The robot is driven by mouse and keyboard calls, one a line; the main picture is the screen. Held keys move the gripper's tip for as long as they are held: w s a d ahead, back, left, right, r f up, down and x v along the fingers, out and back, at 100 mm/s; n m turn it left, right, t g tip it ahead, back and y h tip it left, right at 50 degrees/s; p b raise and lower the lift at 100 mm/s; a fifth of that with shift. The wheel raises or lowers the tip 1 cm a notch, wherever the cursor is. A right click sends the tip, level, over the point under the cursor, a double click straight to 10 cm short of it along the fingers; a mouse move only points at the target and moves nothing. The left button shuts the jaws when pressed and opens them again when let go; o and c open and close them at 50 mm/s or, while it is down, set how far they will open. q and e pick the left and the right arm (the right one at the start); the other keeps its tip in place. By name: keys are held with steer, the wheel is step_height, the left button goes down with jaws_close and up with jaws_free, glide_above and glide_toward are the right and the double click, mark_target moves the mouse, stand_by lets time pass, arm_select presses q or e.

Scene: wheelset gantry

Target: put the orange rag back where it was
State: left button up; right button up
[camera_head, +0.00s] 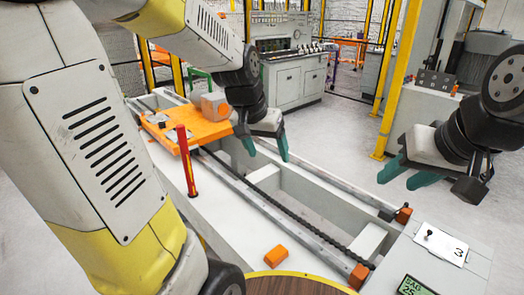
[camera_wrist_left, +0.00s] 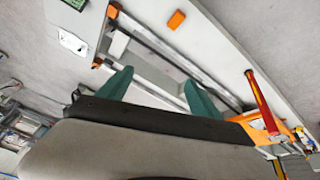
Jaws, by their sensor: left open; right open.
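A small orange block-like piece (camera_head: 276,257) lies on the pale near-side ledge of the gantry bed; it also shows in the left wrist view (camera_wrist_left: 176,20). It may be the folded orange rag, but I cannot tell cloth from solid. My left gripper (camera_head: 266,145) is open with teal fingers, above the bed beside the orange carriage and well apart from that piece. In the left wrist view my left gripper (camera_wrist_left: 157,82) has nothing between its fingers. My right gripper (camera_head: 407,174) is open and empty, off to the right beyond the bed.
An orange carriage (camera_head: 205,130) sits across the rails, with a red post (camera_head: 187,160) on the ledge beside it. Orange end blocks (camera_head: 358,276) mark the rail ends. A white card (camera_head: 440,243) and a display (camera_head: 413,287) are at front right. A round wooden top (camera_head: 295,285) is nearest.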

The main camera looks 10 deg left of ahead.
arm_select(q)
steer(key=s+r+n+t, duration=0.1)
steer(key=s+r, duration=0.5)
steer(key=s, duration=0.7)
steer(key=shift+a+t, duration=0.3)
steer(key=shift+t, duration=0.2)
